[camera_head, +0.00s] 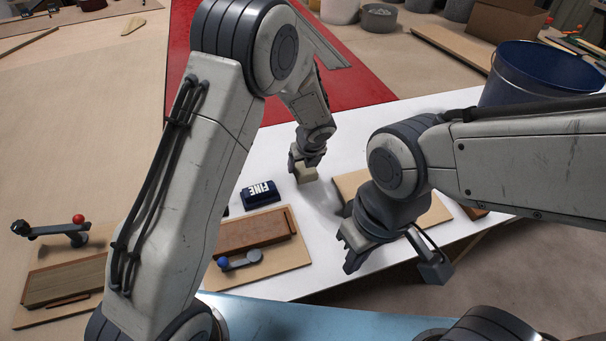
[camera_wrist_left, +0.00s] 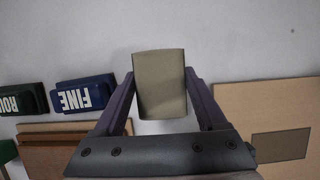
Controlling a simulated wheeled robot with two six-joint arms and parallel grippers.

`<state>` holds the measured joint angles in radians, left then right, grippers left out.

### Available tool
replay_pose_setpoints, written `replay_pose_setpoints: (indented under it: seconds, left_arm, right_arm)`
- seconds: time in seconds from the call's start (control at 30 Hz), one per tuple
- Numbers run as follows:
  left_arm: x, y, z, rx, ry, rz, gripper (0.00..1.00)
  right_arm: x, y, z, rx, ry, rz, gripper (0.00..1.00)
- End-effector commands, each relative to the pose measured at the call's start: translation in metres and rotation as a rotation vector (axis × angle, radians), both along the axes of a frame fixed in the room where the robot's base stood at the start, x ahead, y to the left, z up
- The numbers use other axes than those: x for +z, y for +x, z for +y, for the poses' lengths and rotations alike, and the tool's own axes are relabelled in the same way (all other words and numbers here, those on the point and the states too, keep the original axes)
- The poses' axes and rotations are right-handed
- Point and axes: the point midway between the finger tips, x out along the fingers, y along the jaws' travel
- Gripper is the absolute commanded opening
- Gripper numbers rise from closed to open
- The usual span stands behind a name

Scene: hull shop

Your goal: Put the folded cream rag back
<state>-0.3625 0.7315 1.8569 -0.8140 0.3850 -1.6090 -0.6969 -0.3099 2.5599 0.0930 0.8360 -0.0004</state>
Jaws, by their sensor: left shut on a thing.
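The folded cream rag (camera_wrist_left: 160,85) is a small thick block between the fingers of my left gripper (camera_head: 304,166). The rag also shows under that gripper in the head view (camera_head: 305,175). It is over the white table (camera_head: 322,200); whether it touches the top I cannot tell. To its right is a pale wooden board (camera_wrist_left: 235,105) with a flat darker rectangle (camera_wrist_left: 281,145) on it. In the head view my right arm hides part of this board (camera_head: 350,183). My right gripper (camera_head: 346,254) is empty, its fingers apart, above the front of the table.
A wooden tray with a blue-knobbed lever (camera_head: 240,262) is at the front left. A blue bucket (camera_head: 535,75) stands at the back right.

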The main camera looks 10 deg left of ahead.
Motion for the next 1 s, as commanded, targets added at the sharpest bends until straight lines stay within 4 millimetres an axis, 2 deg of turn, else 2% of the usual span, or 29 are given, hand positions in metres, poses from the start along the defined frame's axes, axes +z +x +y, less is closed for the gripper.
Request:
replay_pose_setpoints:
  seconds: [0.3,0.73,0.77,0.8,0.83,1.0]
  left_arm:
    - [-0.04,0.001,0.001,0.0,0.0,0.001,0.22]
    - [-0.045,0.001,0.001,0.0,-0.001,0.0,0.22]
    - [-0.044,0.001,0.001,0.001,-0.001,-0.001,0.82]
    - [-0.044,0.001,0.001,0.001,-0.001,-0.001,0.97]
    - [-0.044,0.001,0.001,0.001,-0.001,-0.001,1.0]
    - [-0.044,0.001,0.001,0.001,-0.001,-0.001,1.0]
  right_arm:
    - [-0.015,0.0,0.0,0.0,0.0,0.0,0.0]
    - [-0.018,0.0,0.0,0.0,0.0,0.0,0.0]
    - [-0.017,0.0,0.0,0.0,0.0,0.0,0.0]
    - [-0.016,0.0,0.0,0.0,0.0,0.0,0.0]
    - [-0.016,0.0,0.0,0.0,0.0,0.0,0.0]
    - [-0.016,0.0,0.0,0.0,0.0,0.0,0.0]
